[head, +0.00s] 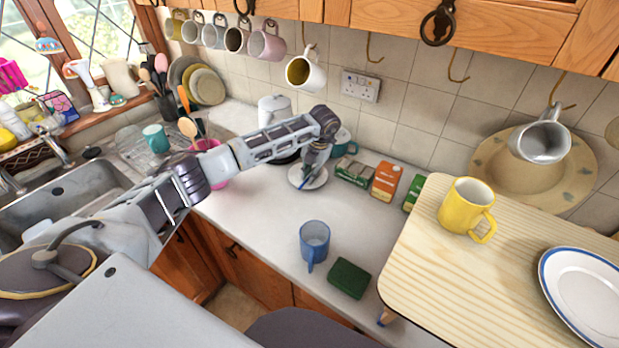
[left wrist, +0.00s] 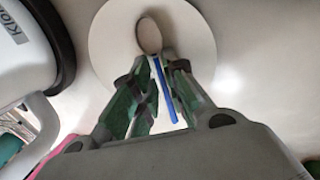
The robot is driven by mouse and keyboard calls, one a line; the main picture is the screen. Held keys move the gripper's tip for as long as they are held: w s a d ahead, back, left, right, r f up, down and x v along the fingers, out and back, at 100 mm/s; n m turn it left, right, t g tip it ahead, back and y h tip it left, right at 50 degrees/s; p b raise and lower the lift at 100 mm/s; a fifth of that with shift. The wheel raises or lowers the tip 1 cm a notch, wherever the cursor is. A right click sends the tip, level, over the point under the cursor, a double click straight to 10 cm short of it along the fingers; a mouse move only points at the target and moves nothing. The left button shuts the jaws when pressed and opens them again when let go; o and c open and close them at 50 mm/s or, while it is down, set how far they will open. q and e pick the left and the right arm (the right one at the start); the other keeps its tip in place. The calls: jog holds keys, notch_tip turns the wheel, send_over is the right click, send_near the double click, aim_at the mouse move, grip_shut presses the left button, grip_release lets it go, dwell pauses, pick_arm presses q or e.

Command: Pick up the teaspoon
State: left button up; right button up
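The teaspoon (left wrist: 163,88) has a blue handle and a metal bowl. It lies on a round white saucer (left wrist: 100,45), bowl end away from my gripper in the left wrist view. My left gripper (left wrist: 157,66) is open, pointing down over the saucer, with one finger on each side of the spoon and gaps showing beside the handle. In the head view, the left gripper (head: 316,160) hangs over the saucer (head: 296,175) and hides most of the spoon; a bit of its blue handle (head: 306,183) shows. My right gripper is not in view.
A white appliance (left wrist: 22,50) stands close to the gripper in the left wrist view. In the head view, a teal mug (head: 343,142) and several tea boxes (head: 386,181) stand nearby. A blue mug (head: 314,240) and dark green block (head: 348,278) sit in front on the open counter.

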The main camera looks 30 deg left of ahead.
aim_at(307, 179)
pick_arm(q)
jog(key=shift+r, duration=0.15)
grip_shut()
